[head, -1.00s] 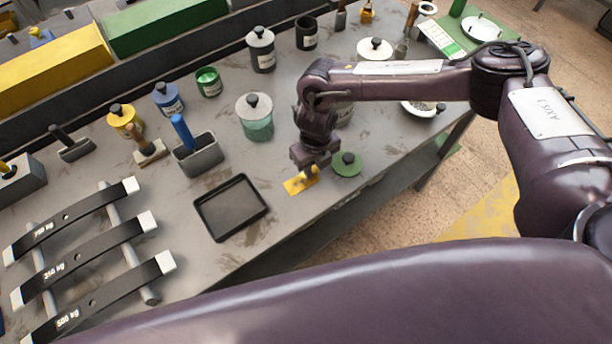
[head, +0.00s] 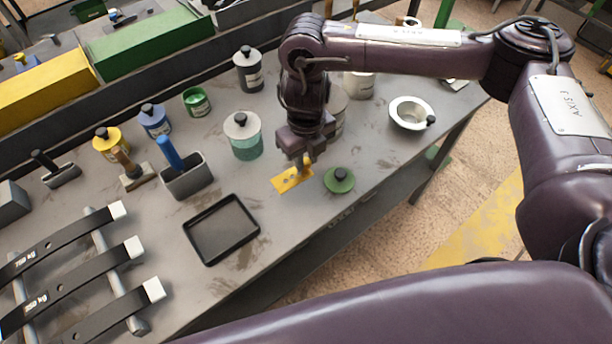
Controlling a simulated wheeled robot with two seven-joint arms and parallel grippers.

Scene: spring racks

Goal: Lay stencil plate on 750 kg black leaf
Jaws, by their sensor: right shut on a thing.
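The stencil plate (head: 288,181) is a small flat yellow plate with holes and an upright tab. My right gripper (head: 305,162) points down and is shut on the tab, with the plate just over the bench near its front edge; the gap below is hard to judge. The 750 kg black leaf (head: 62,241) is the farthest of three curved black strips with white ends at the lower left, and its top is bare. It lies well to the left of the plate. My left gripper is out of view.
A black tray (head: 221,229) lies between the plate and the leaves. A green knobbed lid (head: 339,180) is just right of the plate. A teal jar (head: 243,135), a grey holder with a blue handle (head: 184,178) and several pots stand behind.

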